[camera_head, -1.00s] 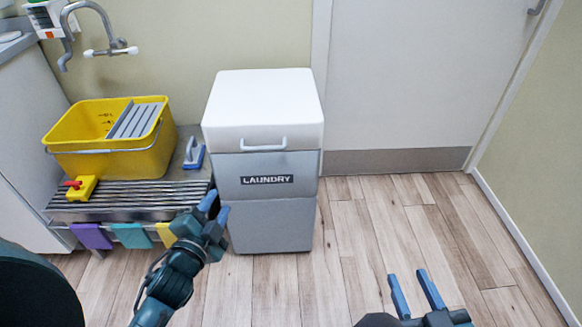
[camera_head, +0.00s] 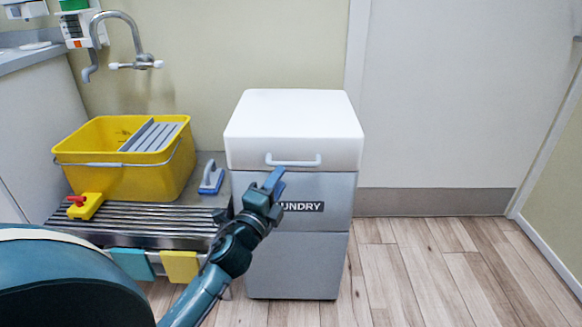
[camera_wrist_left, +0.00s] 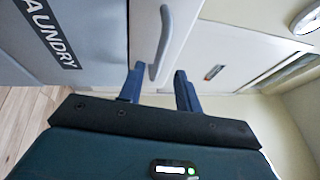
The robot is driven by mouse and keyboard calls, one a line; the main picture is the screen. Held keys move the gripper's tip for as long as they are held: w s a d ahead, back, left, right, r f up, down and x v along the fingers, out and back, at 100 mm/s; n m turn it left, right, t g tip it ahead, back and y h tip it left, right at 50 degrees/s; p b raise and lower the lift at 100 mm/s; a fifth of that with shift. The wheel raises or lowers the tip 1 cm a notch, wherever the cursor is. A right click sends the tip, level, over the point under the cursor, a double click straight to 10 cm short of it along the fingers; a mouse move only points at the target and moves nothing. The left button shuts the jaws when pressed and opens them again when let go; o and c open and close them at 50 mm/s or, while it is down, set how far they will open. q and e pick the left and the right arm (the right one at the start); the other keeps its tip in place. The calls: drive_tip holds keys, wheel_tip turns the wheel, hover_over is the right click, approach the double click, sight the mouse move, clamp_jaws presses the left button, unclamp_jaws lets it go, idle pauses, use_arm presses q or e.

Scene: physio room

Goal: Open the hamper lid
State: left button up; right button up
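The laundry hamper (camera_head: 300,255) is a grey bin with a white lid (camera_head: 293,125), and the lid is closed. A pale bar handle (camera_head: 293,161) sits on the lid's front; it also shows in the left wrist view (camera_wrist_left: 163,45). My left gripper (camera_head: 273,183) is just in front of the hamper, at the handle's left part, and covers some of the LAUNDRY label. In the left wrist view its blue fingers (camera_wrist_left: 160,78) are apart, with the handle's near end in line with the gap. I cannot tell whether they touch it. My right gripper is out of view.
A wall tap (camera_head: 120,50) is above. The floor (camera_head: 440,270) to the right is clear.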

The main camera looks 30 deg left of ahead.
sight(289, 166)
use_arm(q)
drive_tip(key=b+x, duration=0.1)
drive_tip(key=x, duration=0.6)
drive_tip(key=shift+c, duration=0.4)
clamp_jaws()
